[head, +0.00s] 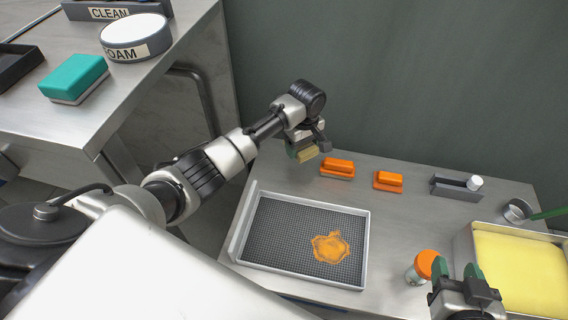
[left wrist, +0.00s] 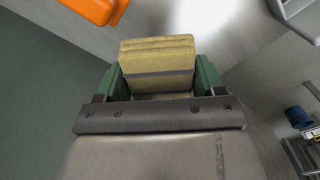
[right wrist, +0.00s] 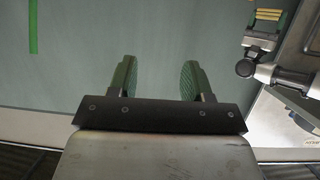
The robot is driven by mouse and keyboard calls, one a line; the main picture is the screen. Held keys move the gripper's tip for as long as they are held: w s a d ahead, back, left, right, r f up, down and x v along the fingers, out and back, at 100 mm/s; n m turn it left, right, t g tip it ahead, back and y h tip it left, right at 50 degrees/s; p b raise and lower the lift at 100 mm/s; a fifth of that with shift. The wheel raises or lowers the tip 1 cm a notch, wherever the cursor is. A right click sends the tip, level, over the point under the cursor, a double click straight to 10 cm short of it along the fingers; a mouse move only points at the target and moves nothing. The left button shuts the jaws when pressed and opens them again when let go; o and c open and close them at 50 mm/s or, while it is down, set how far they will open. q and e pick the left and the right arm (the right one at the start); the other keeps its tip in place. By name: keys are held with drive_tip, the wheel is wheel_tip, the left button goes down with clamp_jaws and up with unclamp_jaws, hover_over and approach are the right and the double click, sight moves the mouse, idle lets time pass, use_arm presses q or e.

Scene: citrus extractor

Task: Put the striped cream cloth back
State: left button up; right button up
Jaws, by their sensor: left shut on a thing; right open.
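The striped cream cloth (left wrist: 158,58) is folded, yellowish cream with a grey stripe, and sits between the green fingers of my left gripper (left wrist: 160,80). My left gripper (head: 305,146) is shut on it and holds it over the back left of the steel table (head: 410,215) in the head view. The cloth (head: 307,154) is small and partly covered by the fingers there. My right gripper (right wrist: 158,80) is open and empty. In the head view the right gripper (head: 458,276) is at the lower right, near the tray of yellow liquid.
A mesh tray (head: 365,240) holds an orange splat (head: 330,247). An orange-capped jar (head: 426,265) and a yellow-filled tray (head: 462,245) are at right. A side counter has a FOAM dish (head: 136,38), CLEAN holder (head: 117,10) and teal sponge (head: 74,77).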

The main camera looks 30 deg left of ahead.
sight(285, 166)
use_arm(q)
drive_tip(key=a+f, duration=0.1)
drive_tip(key=s+a+f, duration=0.1)
drive_tip(key=a+b, duration=0.1)
drive_tip(key=a, duration=0.1)
drive_tip(key=shift+s+f, duration=0.4)
drive_tip(key=shift+s+a+f, duration=0.1)
drive_tip(key=shift+a+f, duration=0.1)
drive_tip(key=shift+f+b, duration=0.3)
wheel_tip(285, 166, down, 3)
drive_tip(key=shift+b, duration=0.8)
drive_tip(key=shift+f, duration=0.1)
use_arm(e)
wheel_tip(285, 166, up, 11)
drive_tip(key=a+t+y, duration=0.2)
drive_tip(key=t+y, duration=0.1)
drive_tip(key=t, duration=0.7)
drive_tip(key=shift+f, duration=0.15)
use_arm(q)
drive_tip(key=shift+f, duration=0.1)
use_arm(e)
drive_tip(key=shift+w+f, duration=0.1)
drive_tip(key=shift+w, duration=0.05)
use_arm(q)
drive_tip(key=o, duration=1)
drive_tip(key=shift+c, duration=0.2)
